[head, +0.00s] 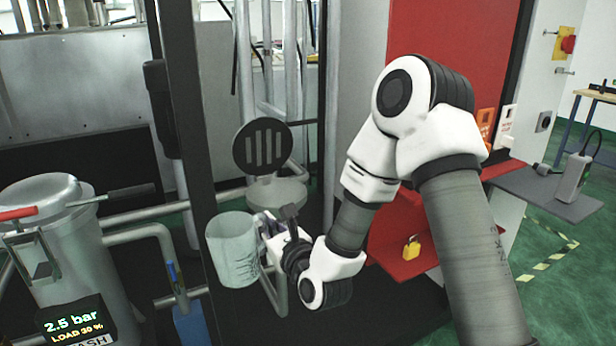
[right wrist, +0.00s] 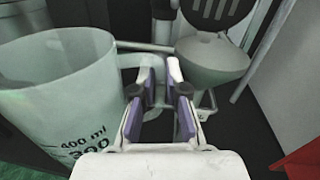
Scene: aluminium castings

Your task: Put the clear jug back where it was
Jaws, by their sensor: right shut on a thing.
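The clear jug (head: 232,252) is a pale, translucent measuring jug, held in the air left of my right gripper (head: 266,224). In the right wrist view the jug (right wrist: 55,90) fills the left side, with "400 ml" and "300" marks on its wall. My right gripper (right wrist: 160,78) is shut on the jug's handle, which shows between and beside the purple-padded fingers. The jug looks roughly upright and no liquid can be made out. My left gripper is not in view.
A grey bowl (head: 277,192) with a black slotted disc (head: 262,148) stands behind the jug. A dark post (head: 190,150) rises to its left. A metal vessel (head: 60,250) with pipes and a red-handled lever (head: 18,213) is at left. A red shelf (head: 400,250) bears a yellow padlock (head: 411,249).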

